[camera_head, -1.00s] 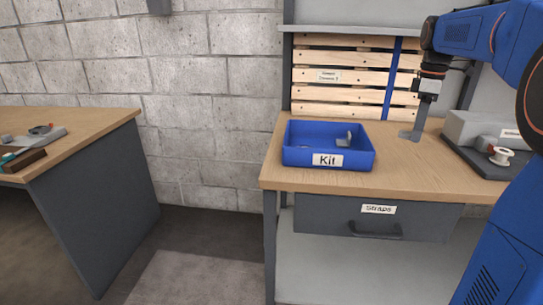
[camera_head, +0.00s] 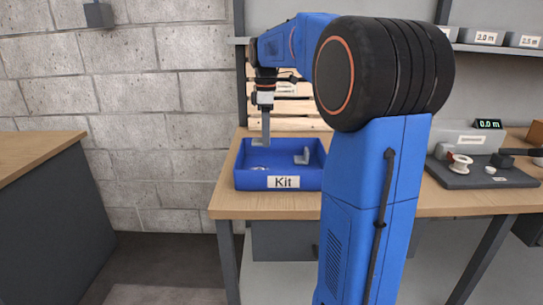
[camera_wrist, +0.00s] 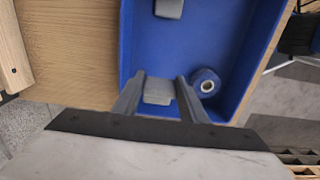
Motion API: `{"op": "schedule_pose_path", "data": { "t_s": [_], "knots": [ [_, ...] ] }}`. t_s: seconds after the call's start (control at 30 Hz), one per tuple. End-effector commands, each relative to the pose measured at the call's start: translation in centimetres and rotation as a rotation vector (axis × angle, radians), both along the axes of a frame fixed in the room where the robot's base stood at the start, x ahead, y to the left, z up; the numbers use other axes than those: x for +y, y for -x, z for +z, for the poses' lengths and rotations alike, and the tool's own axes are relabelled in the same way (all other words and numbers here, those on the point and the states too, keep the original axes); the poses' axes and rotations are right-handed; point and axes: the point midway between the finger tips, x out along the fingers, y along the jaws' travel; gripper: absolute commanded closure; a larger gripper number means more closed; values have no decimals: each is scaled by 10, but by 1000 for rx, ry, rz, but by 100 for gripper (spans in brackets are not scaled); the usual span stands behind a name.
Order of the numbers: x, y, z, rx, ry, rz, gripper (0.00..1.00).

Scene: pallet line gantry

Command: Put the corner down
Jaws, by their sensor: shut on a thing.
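A grey corner (camera_wrist: 158,92) is held between the two fingers of my gripper (camera_wrist: 160,98) in the wrist view. In the head view my gripper (camera_head: 265,138) points straight down over the left part of the blue kit bin (camera_head: 281,183), with the corner at its tips. The corner is above the bin; how far above its floor I cannot tell. The bin's blue wall and floor also show in the wrist view (camera_wrist: 215,30). A second grey corner (camera_head: 303,156) lies inside the bin on the right, and shows at the top of the wrist view (camera_wrist: 168,8).
A small roll (camera_wrist: 206,82) lies in the bin, right of my gripper in the wrist view. The bin stands on a wooden bench (camera_head: 228,203) near its front left. At right are a dark tray (camera_head: 480,178) and a white spool (camera_head: 459,163).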

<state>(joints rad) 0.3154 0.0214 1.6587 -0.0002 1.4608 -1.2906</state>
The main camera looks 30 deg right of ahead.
Motion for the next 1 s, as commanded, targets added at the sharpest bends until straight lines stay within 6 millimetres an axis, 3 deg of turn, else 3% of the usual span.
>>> {"op": "schedule_pose_path", "data": {
  "t_s": [0.1,0.37,0.6,1.0],
  "knots": [
    [0,1,-18,2,-1,0,83],
    [0,0,-36,2,-1,0,83],
    [0,0,-64,2,-1,0,83],
    [0,0,-69,0,0,0,83]
  ]
}}
